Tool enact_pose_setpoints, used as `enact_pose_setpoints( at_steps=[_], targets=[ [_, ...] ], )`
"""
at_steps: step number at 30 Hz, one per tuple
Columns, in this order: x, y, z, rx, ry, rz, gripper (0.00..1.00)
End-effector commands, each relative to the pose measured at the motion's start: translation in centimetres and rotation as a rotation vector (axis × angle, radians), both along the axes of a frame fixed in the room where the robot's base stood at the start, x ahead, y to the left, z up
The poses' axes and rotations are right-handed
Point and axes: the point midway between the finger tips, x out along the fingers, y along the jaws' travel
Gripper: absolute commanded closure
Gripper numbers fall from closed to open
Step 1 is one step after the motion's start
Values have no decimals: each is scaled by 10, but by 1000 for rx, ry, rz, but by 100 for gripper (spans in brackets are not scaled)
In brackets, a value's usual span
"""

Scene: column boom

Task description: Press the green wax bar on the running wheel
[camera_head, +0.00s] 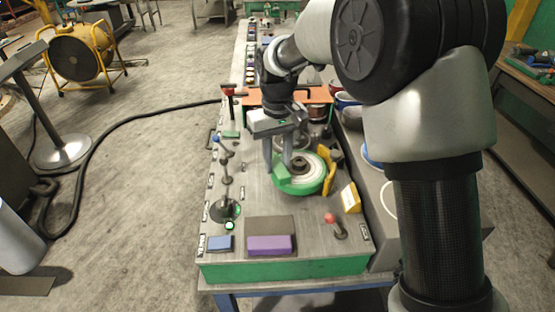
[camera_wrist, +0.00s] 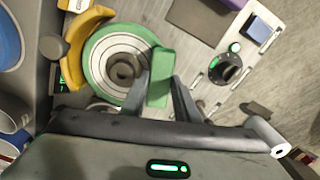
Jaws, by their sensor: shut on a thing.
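The wheel (camera_head: 312,181) is a flat disc with a green outer band, pale rings and a dark hub. It also shows in the wrist view (camera_wrist: 98,73). My gripper (camera_head: 278,166) is over its left side in the head view. It is shut on the green wax bar (camera_head: 281,175), which sits between the two fingers in the wrist view (camera_wrist: 161,70). The bar overlaps the wheel's green edge in both views. I cannot tell whether it presses on the wheel or is just above it.
A dial (camera_head: 225,209) with a lit green lamp (camera_head: 229,226), a blue block (camera_head: 219,243), a purple block (camera_head: 270,245) and a red-knobbed lever (camera_head: 331,218) are on the bench's near part.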

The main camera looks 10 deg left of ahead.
Motion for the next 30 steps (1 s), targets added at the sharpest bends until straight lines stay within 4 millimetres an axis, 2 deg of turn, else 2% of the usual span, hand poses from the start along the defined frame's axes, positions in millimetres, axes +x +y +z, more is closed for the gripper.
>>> enact_pose_setpoints(
  at_steps=[17,30],
  targets=[
    [0,-1,0,-2,2,-1,95],
    [0,0,33,-1,0,0,95]
  ],
)
